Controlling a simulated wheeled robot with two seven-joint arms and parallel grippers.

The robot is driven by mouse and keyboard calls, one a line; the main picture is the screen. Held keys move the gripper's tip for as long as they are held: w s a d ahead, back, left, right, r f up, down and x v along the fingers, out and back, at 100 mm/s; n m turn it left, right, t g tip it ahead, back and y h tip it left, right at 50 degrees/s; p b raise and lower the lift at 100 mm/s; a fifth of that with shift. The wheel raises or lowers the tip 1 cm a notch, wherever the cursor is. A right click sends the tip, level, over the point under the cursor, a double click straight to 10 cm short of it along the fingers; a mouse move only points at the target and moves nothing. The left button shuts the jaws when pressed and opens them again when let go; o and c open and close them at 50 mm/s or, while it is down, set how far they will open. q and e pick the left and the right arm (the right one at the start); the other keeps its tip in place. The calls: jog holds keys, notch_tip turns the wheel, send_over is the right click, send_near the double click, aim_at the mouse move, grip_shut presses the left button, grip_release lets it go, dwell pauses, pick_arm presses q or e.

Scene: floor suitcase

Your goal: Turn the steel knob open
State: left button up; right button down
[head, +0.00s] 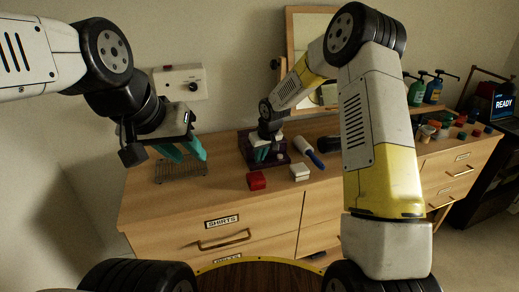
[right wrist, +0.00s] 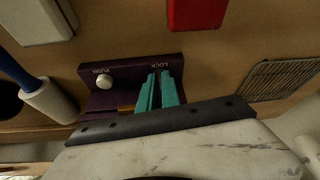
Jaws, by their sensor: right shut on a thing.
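A dark purple box (head: 245,148) stands on the dresser top, and it also shows in the right wrist view (right wrist: 128,70) with the words PUSH and LOCK on it. A round pale metal button (right wrist: 104,81) sits under PUSH. My right gripper (head: 262,154) is at the box; its teal fingers (right wrist: 160,88) are closed together at the LOCK side. The fingers hide what they hold, presumably the steel knob, so its turn cannot be seen. My left gripper (head: 184,152) hangs over a wire rack at the left, fingers apart and empty.
The wire rack (head: 182,169), a red block (head: 257,181), a white block (head: 299,173) and a blue-handled roller (head: 310,152) lie near the box. A mirror (head: 309,30), pump bottles (head: 434,88) and small jars are further back and right. The dresser's front left top is clear.

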jog(key=n, duration=0.2)
jog(key=shift+w+d+n+g+y, duration=0.15)
jog(key=shift+d+n+g+y, duration=0.15)
jog(key=shift+y, duration=0.1)
jog(key=shift+w+n+g+y, duration=0.1)
jog(key=shift+n+g+y, duration=0.2)
jog(key=shift+n, duration=0.8)
jog(key=shift+w+n+g+y, duration=0.1)
jog(key=shift+n+g+y, duration=0.2)
jog(key=shift+n, duration=0.8)
jog(key=c, duration=1.6)
grip_release()
jog(key=shift+o, duration=0.2)
jog(key=shift+d+r, duration=0.1)
